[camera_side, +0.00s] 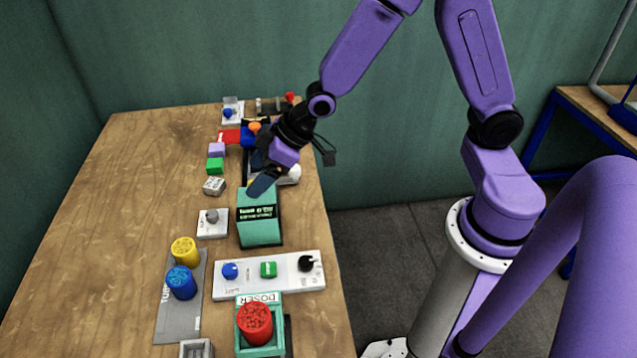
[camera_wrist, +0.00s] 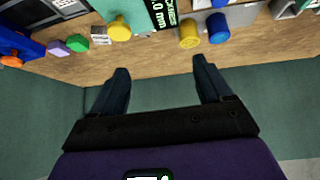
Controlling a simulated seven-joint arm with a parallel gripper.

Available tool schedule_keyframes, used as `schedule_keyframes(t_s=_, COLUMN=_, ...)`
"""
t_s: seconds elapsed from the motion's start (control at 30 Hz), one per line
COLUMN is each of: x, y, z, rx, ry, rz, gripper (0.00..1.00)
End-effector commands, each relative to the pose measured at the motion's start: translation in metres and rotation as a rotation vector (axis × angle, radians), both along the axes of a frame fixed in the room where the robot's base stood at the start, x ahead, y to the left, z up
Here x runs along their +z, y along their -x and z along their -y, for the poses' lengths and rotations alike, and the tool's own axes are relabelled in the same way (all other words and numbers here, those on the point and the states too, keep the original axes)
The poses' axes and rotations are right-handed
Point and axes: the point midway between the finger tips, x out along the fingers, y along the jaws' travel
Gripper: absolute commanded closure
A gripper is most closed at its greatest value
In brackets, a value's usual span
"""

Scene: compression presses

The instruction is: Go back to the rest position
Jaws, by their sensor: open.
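My gripper (camera_side: 262,184) hangs above the far right part of the wooden table in the side view, near the teal box with a dark display (camera_side: 259,228). In the wrist view my gripper (camera_wrist: 162,72) shows two dark fingers spread wide, with nothing between them. It is open and empty. The fingers appear against the table's edge and the green wall. The arm reaches in from the right and partly hides the things at the table's far end.
A yellow knob (camera_side: 184,251) and a blue knob (camera_side: 181,282) stand on a grey plate. A white panel (camera_side: 290,284) with small controls and a red-topped doser (camera_side: 255,322) lie in front. The table's left side (camera_side: 130,220) is clear.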

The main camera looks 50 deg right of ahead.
Motion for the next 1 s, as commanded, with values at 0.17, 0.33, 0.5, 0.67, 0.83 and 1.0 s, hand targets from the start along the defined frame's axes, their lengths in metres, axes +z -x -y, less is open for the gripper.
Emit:
schedule_keyframes(t_s=0.17, x=0.031, y=0.076, z=-0.001, rx=0.101, ry=0.108, rz=-0.122, gripper=0.22)
schedule_keyframes(t_s=0.33, x=0.052, y=0.15, z=0.018, rx=0.197, ry=0.227, rz=-0.237, gripper=0.22)
schedule_keyframes(t_s=0.5, x=0.068, y=0.212, z=0.052, rx=0.287, ry=0.345, rz=-0.336, gripper=0.22)
schedule_keyframes(t_s=0.67, x=0.075, y=0.246, z=0.078, rx=0.343, ry=0.424, rz=-0.396, gripper=0.22)
schedule_keyframes(t_s=0.83, x=0.077, y=0.259, z=0.09, rx=0.363, ry=0.459, rz=-0.42, gripper=0.22)
schedule_keyframes(t_s=1.0, x=0.077, y=0.259, z=0.09, rx=0.363, ry=0.459, rz=-0.42, gripper=0.22)
